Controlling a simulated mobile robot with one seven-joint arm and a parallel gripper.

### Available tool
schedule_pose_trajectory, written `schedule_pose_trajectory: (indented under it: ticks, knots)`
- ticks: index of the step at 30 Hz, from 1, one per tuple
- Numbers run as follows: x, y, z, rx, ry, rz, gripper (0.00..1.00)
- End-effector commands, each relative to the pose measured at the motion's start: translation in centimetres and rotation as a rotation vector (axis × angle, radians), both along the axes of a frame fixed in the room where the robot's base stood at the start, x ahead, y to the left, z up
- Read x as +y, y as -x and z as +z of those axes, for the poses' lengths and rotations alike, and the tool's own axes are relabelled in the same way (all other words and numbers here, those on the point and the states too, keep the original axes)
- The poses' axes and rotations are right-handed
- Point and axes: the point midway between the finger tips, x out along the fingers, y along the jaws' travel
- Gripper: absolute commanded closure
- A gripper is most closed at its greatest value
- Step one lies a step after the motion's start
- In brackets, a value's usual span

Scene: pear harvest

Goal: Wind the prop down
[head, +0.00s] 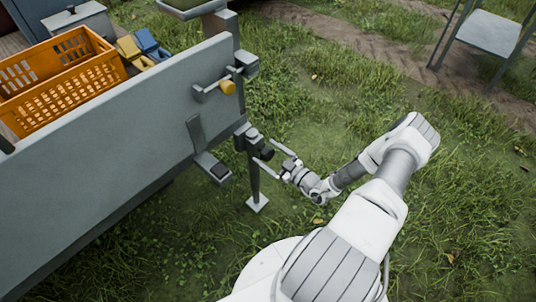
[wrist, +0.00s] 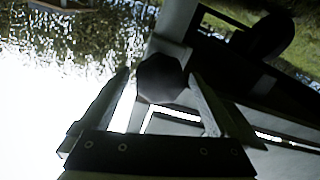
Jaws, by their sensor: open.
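The prop (head: 255,180) is a dark upright post at the trailer's corner, with a pale square foot (head: 257,204) low over the grass. I cannot tell whether the foot touches the ground. A crank with a dark knob (head: 266,153) sticks out near the top of the prop. My gripper (head: 264,150) is open, with its fingers reaching to either side of the knob. In the wrist view, the dark faceted knob (wrist: 162,80) sits between the two spread fingertips of my gripper (wrist: 160,73), with no clear grip on it.
The grey trailer side (head: 110,135) fills the left, with a yellow-ended latch (head: 228,87) and a dark-ended bracket (head: 212,166) on it. An orange crate (head: 60,88) stands in the trailer. A grey stand (head: 488,32) is at the upper right. The grass between is open.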

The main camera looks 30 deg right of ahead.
Motion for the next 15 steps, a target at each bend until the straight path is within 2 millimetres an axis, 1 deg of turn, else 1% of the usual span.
schedule_pose_trajectory:
  ticks: [6, 8, 9, 14, 15]
  knots:
    - [0.01, -0.03, 0.02, 0.000, 0.000, 0.000, 0.04]
    - [0.00, -0.02, 0.01, 0.000, 0.000, 0.000, 0.15]
    - [0.00, -0.02, 0.01, 0.000, 0.000, 0.000, 0.22]
    - [0.01, -0.01, 0.01, 0.000, 0.000, 0.000, 0.51]
    - [0.00, 0.00, 0.01, 0.000, 0.000, 0.000, 0.58]
